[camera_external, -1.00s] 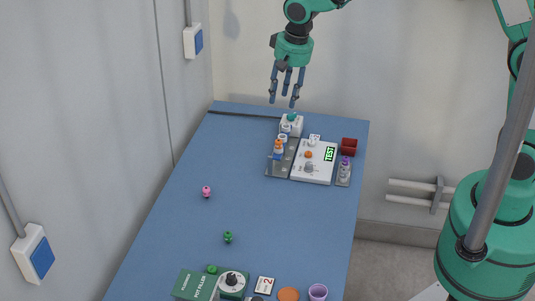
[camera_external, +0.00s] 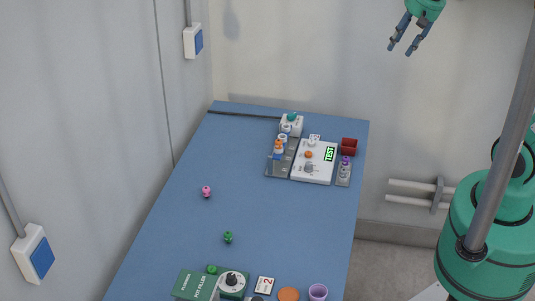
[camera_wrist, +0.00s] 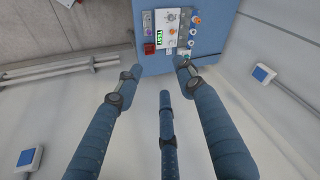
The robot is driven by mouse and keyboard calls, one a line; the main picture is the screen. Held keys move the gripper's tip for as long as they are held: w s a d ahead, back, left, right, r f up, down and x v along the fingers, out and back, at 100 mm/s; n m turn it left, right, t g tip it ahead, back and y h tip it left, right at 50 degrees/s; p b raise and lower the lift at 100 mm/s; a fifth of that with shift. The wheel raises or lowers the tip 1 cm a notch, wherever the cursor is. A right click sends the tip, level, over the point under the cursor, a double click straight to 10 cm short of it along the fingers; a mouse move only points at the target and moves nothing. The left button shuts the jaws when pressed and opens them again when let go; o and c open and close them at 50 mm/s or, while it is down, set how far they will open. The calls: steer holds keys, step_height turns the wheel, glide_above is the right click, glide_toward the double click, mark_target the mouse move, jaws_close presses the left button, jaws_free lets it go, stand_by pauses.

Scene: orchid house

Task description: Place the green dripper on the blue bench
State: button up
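The green dripper (camera_external: 228,237) stands on the blue bench (camera_external: 190,231), left of the middle of its near half. It does not show in the wrist view. My gripper (camera_external: 401,48) is up high, beyond the far right of the bench, well apart from the dripper. Its fingers are spread and it holds nothing. In the wrist view my gripper (camera_wrist: 155,82) shows three blue fingers apart with bare floor and wall between them. The far end of the bench (camera_wrist: 205,53) shows at the top there.
A pink dripper (camera_external: 206,191) stands farther back. A white TEST panel (camera_external: 314,161), orange and purple pieces and a red box (camera_external: 349,146) crowd the far end. A green pot filler box (camera_external: 196,285) and a purple cup (camera_external: 318,291) line the near edge. The bench's middle is largely clear.

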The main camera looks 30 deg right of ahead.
steer(key=s+d+t, duration=0.1)
steer(key=s+d, duration=0.6)
steer(key=s, duration=0.5)
steer(key=shift+d+n+h, duration=0.4)
steer(key=shift+f, duration=0.15)
step_height(320, 180, down, 12)
steer(key=b, duration=1.1)
steer(key=shift+r+b, duration=0.25)
steer(key=shift+b, duration=0.1)
